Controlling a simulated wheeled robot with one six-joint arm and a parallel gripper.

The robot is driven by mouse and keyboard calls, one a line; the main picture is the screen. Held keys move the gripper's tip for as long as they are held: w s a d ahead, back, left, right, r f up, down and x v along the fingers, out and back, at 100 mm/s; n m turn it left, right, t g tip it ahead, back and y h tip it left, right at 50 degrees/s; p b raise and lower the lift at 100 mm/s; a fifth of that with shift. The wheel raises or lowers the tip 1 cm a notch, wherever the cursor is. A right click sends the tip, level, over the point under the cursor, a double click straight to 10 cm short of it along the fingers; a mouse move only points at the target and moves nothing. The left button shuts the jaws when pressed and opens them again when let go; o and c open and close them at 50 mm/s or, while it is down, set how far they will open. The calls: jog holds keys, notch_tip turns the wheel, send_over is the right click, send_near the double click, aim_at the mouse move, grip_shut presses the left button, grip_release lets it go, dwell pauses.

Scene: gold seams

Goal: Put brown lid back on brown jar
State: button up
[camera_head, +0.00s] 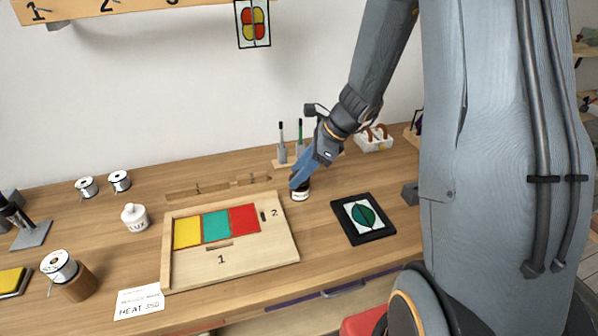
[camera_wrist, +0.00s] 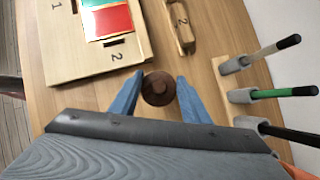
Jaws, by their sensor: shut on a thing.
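The brown jar (camera_head: 300,194), dark with a pale label, stands upright on the bench just right of the wooden board. My gripper (camera_head: 298,178) points down at the jar's top, its blue fingers hiding the upper part. In the wrist view my gripper (camera_wrist: 158,91) has one finger on each side of the round brown lid (camera_wrist: 158,88) with its small knob, and is shut on it. The lid hides the jar below in that view. I cannot tell whether the lid rests on the rim or is slightly above it.
The wooden board (camera_head: 270,262) with yellow, green and red panes lies to the left. A rack with upright tools (camera_wrist: 243,95) stands close by the gripper. A black-framed pane (camera_head: 376,236) lies to the right. A white LUX jar (camera_head: 134,217) stands further left.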

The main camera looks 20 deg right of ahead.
jog(key=shift+f+b, duration=0.3)
jog(key=shift+f, duration=0.4)
dwell(1.1)
jog(key=o, duration=1.1)
jog(key=shift+o, duration=0.5)
jog(key=o, duration=0.4)
jog(key=shift+r+p, duration=3.25)
jog(key=shift+r, duration=0.25)
